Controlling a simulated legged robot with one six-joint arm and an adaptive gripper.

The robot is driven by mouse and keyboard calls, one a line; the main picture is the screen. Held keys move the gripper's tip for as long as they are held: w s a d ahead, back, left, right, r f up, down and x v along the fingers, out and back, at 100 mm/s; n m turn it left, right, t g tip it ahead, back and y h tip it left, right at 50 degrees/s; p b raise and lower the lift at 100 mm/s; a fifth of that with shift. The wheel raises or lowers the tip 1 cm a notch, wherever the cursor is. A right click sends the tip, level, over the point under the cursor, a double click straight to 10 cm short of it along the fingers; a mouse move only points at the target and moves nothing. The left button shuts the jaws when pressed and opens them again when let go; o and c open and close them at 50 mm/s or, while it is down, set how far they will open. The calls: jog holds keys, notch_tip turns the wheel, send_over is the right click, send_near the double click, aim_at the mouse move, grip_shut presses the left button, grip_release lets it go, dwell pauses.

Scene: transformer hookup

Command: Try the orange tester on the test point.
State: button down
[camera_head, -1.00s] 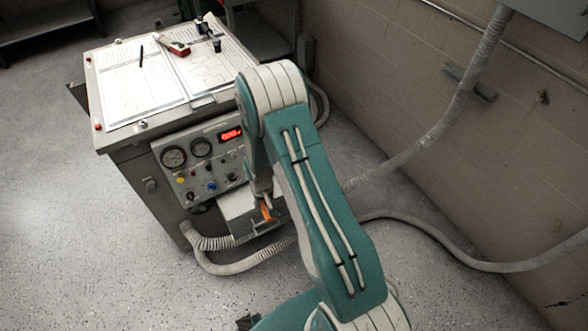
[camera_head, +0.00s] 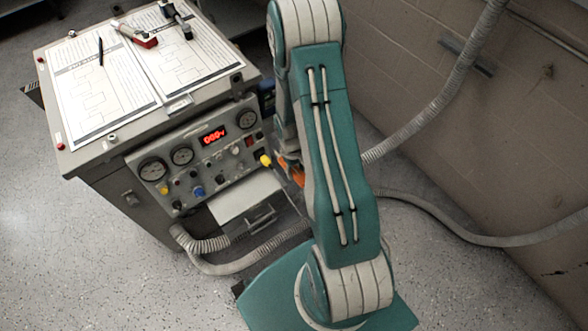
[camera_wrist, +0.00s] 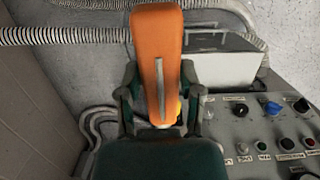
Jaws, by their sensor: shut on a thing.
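My gripper (camera_wrist: 160,102) is shut on the orange tester (camera_wrist: 156,45), one finger on each side of it in the wrist view. In the head view the tester (camera_head: 290,172) shows as an orange patch beside my arm, near the right end of the control panel (camera_head: 222,162). The gripper is mostly hidden there by my arm. A yellow piece (camera_head: 265,160) stands at the panel's lower right; I cannot tell whether it is the test point. Yellow also shows behind the tester in the wrist view. I cannot tell whether the tester touches anything.
The panel has gauges (camera_head: 152,169), a lit red display (camera_head: 213,136) and several knobs. Papers (camera_head: 105,92), a pen and a red-and-white device (camera_head: 137,35) lie on the cabinet top. A grey box (camera_head: 243,195) and ribbed conduits (camera_head: 255,258) are below the panel. A wall stands on the right.

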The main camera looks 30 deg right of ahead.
jog(key=shift+w+f, duration=0.15)
jog(key=shift+w, duration=0.65)
jog(key=shift+w+a+f, duration=0.1)
jog(key=shift+w+a, duration=0.1)
jog(key=shift+w, duration=0.55)
jog(key=shift+w+a+f, duration=0.1)
jog(key=shift+w+a, duration=0.05)
jog(key=shift+w, duration=0.55)
jog(key=shift+w+d+f, duration=0.15)
jog(key=shift+w+f, duration=0.05)
jog(key=shift+w, duration=1.4)
